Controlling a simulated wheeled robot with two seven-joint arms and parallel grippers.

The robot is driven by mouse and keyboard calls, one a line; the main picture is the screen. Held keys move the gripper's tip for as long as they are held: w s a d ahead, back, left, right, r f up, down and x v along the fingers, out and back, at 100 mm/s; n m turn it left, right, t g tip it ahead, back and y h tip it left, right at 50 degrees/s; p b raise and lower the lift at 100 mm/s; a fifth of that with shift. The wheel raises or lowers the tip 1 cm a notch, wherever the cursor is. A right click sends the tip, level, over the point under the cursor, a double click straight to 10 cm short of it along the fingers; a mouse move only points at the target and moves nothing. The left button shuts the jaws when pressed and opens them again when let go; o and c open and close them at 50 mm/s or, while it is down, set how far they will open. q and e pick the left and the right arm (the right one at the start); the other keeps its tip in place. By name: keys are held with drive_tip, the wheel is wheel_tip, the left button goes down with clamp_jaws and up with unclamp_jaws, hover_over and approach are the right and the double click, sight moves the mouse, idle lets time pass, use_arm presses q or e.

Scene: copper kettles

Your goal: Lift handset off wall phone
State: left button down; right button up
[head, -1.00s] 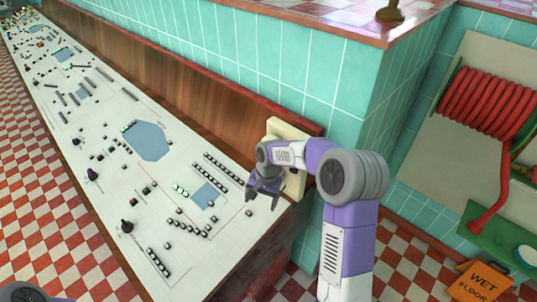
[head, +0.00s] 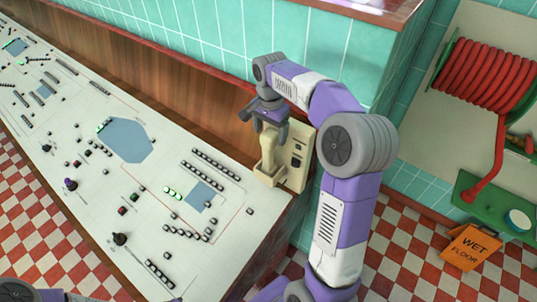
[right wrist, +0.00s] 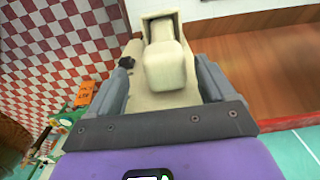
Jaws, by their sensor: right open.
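The cream wall phone (head: 297,160) is mounted at the right end of the wooden back panel, above the console. Its cream handset (head: 268,163) stands upright at the phone's left side and appears to be on it. My right gripper (head: 268,120) is above the handset's top end, pointing down. In the right wrist view, the handset (right wrist: 167,68) lies between the two open fingers of the right gripper (right wrist: 161,72), with gaps on both sides. I cannot tell how deep it reaches between them. My left gripper is not in view.
The white console (head: 150,190) with buttons, knobs and blue panels runs below the phone. A tiled wall corner (head: 345,50) stands behind my right arm. A red hose reel (head: 485,80) and an orange wet floor sign (head: 468,247) are at the right.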

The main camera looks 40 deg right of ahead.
sight(270, 155)
drive_tip(key=f, duration=0.4)
drive_tip(key=shift+w, duration=0.3)
clamp_jaws()
